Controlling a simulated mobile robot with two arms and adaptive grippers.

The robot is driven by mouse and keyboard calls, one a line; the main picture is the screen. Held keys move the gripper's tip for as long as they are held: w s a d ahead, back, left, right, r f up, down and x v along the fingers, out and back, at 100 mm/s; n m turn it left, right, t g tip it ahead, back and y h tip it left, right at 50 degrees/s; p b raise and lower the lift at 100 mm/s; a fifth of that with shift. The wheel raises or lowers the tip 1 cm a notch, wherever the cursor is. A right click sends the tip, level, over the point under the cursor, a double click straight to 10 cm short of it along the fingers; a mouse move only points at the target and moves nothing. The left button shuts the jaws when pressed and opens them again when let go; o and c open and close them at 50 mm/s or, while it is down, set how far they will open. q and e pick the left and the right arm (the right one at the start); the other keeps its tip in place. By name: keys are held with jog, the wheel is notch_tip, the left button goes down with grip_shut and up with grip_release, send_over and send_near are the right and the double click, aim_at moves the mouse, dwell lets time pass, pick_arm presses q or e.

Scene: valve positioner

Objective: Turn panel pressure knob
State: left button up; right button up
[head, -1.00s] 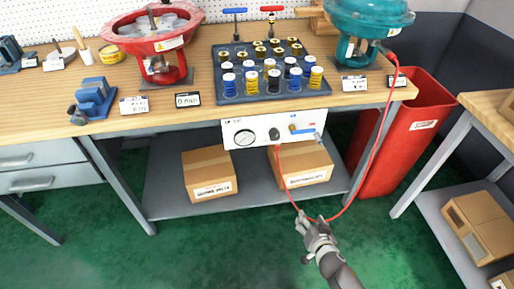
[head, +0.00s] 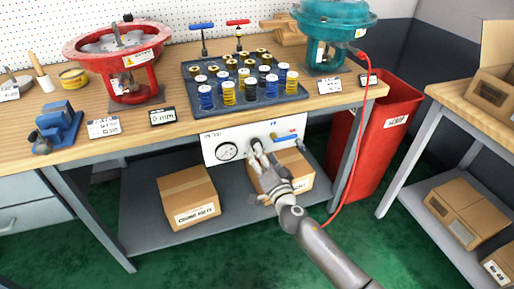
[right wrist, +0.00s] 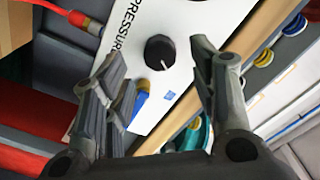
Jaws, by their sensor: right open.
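The white panel (head: 226,146) hangs under the front edge of the workbench, with a round gauge (head: 227,151) on its left. The black pressure knob (right wrist: 160,52) shows in the right wrist view, with a white pointer line and the word PRESSURE beside it. My right gripper (head: 258,150) is in front of the panel at the knob; in the right wrist view its open fingers (right wrist: 163,80) stand apart, with the knob between and beyond them. I cannot see either finger touching it. In the head view the fingers partly cover the knob. My left gripper is not in view.
A blue lever (head: 286,139) sits right of the knob. A red hose (head: 362,130) runs down from the teal actuator (head: 334,22). Cardboard boxes (head: 189,194) stand on the shelf below. A red bin (head: 377,135) is at the right.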

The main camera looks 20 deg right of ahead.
jog(key=shift+w+a, duration=0.1)
jog(key=shift+w, duration=2.35)
jog(key=shift+c, duration=0.2)
jog(key=c, duration=1)
